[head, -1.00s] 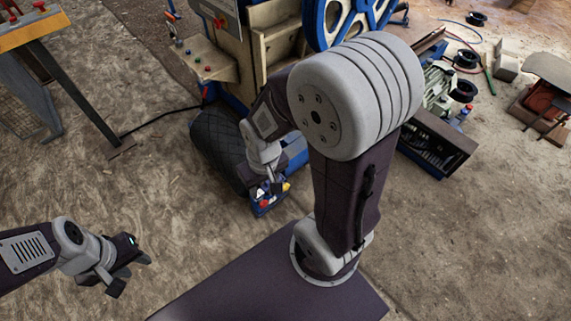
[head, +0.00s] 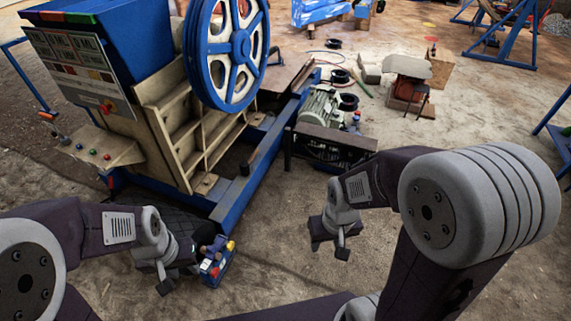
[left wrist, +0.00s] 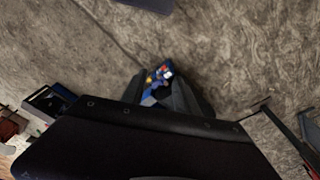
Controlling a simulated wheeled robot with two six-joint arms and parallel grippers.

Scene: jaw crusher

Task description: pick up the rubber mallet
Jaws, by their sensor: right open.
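I cannot make out the rubber mallet for certain in either view. A small blue carrier (head: 217,264) with red, yellow and blue items stands on the ground at the lower left of the head view. My left gripper (head: 178,277) is just left of this carrier, pointing down, and hides part of what is around it. In the left wrist view the carrier (left wrist: 157,80) shows in the gap between the two dark fingers of my left gripper (left wrist: 158,92), which look apart and empty. My right gripper (head: 331,243) is open and empty over bare ground, right of the carrier.
The blue and tan jaw crusher (head: 170,95) with its large blue wheel (head: 226,50) stands behind the carrier. Its blue base beam (head: 250,175) runs close by. A motor (head: 320,108) and a dark-framed unit (head: 335,145) stand further back. The ground at the right is open.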

